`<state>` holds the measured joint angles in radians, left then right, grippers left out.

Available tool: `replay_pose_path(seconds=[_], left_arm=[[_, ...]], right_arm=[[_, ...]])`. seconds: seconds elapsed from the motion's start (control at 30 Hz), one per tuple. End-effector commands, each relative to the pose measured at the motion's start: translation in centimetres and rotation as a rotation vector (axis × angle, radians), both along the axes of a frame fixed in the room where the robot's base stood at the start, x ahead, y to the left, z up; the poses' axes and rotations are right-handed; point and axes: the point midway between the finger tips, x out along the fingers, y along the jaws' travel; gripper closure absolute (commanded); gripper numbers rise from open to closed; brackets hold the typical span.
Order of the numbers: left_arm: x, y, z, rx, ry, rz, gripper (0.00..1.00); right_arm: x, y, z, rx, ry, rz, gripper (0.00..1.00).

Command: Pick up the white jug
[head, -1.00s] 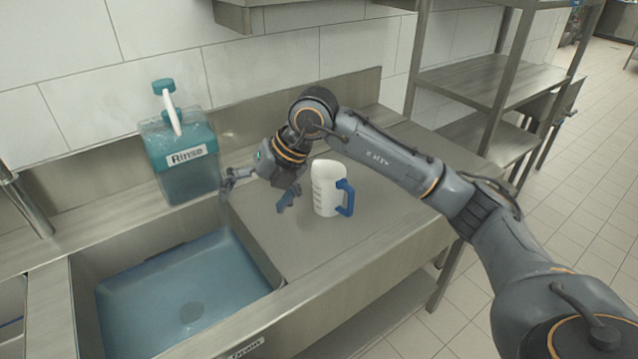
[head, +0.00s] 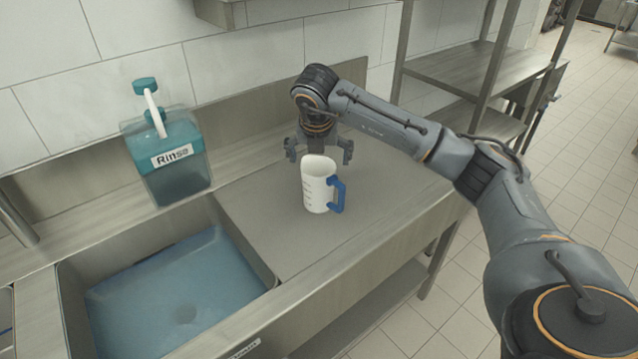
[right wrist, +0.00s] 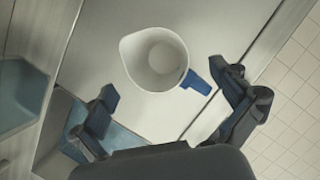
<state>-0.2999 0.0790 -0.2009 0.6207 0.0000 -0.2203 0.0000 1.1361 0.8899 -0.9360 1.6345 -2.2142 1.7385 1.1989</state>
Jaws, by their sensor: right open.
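The white jug (head: 317,187) stands upright on the steel drainboard, with its blue handle (head: 337,194) toward the right. In the right wrist view the jug (right wrist: 153,58) is seen from above, its inside looks empty, and its handle points right. My right gripper (head: 319,158) is open, pointing down above and just behind the jug. In the right wrist view its two fingers (right wrist: 168,105) are spread wide, with the jug ahead of them and nothing held. My left gripper is not in view.
The drainboard (head: 260,215) is clear around the jug. A sink basin (head: 180,290) with bluish water lies to its left. A teal Rinse bottle (head: 170,160) with a pump stands on the back ledge. Steel shelves (head: 480,70) stand at the back right.

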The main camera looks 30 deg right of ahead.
Motion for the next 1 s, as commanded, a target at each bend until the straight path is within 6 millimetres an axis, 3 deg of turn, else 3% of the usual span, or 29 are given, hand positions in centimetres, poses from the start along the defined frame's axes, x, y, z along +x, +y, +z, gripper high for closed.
replay_pose_path(seconds=[0.23, 0.4, 0.67, 1.0], left_arm=[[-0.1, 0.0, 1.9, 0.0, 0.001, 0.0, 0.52], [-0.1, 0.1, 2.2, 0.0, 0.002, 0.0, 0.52], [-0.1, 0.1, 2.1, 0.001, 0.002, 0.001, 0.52], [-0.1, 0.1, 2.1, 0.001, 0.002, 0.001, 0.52]], right_arm=[[1.1, -0.5, -2.6, 0.0, 0.007, 0.0, 0.0], [1.7, -0.9, -4.5, 0.001, 0.002, 0.002, 0.0], [1.9, -0.9, -4.9, 0.001, -0.001, 0.003, 0.0], [1.9, -1.0, -4.8, 0.0, 0.0, 0.001, 0.63]])
